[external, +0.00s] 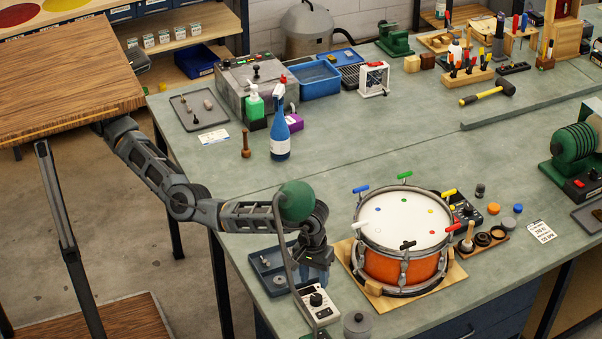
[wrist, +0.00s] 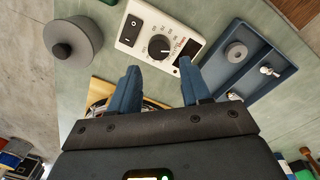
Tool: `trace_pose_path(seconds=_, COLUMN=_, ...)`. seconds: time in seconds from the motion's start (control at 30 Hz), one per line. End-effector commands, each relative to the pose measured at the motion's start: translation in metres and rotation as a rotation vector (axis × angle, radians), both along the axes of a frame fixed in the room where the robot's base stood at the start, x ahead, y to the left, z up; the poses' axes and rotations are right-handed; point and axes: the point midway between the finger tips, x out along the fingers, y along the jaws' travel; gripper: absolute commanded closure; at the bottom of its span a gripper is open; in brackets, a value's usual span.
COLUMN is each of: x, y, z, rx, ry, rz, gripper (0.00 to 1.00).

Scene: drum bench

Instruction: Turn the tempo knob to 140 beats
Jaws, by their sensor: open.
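A white box (external: 318,308) with a printed dial and a round black knob (external: 316,299) sits near the bench's front edge. In the wrist view, the white box (wrist: 150,27) is ahead of my fingers, and the black knob (wrist: 161,46) lies between their lines, just beyond the tips. Numbers ring the knob, but they are too small to read, and I cannot tell its setting. My gripper (wrist: 160,72) has its two blue fingers apart with nothing between them. In the external view, my gripper (external: 317,278) hangs just above and behind the box.
A blue tray (external: 262,260) with small metal parts lies beside the box. A grey round pot (external: 357,322) stands on the box's other side. An orange drum (external: 405,268) on a wooden board is close to the right. A printed card (external: 540,231) lies farther right.

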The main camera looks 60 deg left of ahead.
Motion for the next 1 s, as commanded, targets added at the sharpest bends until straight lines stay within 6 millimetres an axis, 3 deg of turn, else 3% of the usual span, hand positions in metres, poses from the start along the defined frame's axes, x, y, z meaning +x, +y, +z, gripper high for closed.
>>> trace_pose_path(seconds=0.2, x=0.001, y=-0.001, z=-0.035, rx=0.0, ry=0.001, rz=0.0, gripper=0.53)
trace_pose_path(seconds=0.43, x=0.002, y=-0.003, z=-0.062, rx=-0.004, ry=0.0, rz=0.0, gripper=0.53)
trace_pose_path(seconds=0.83, x=0.002, y=-0.004, z=-0.069, rx=-0.005, ry=-0.001, rz=0.001, gripper=0.53)
trace_pose_path(seconds=1.0, x=0.002, y=-0.004, z=-0.068, rx=-0.005, ry=-0.001, rz=0.001, gripper=0.7)
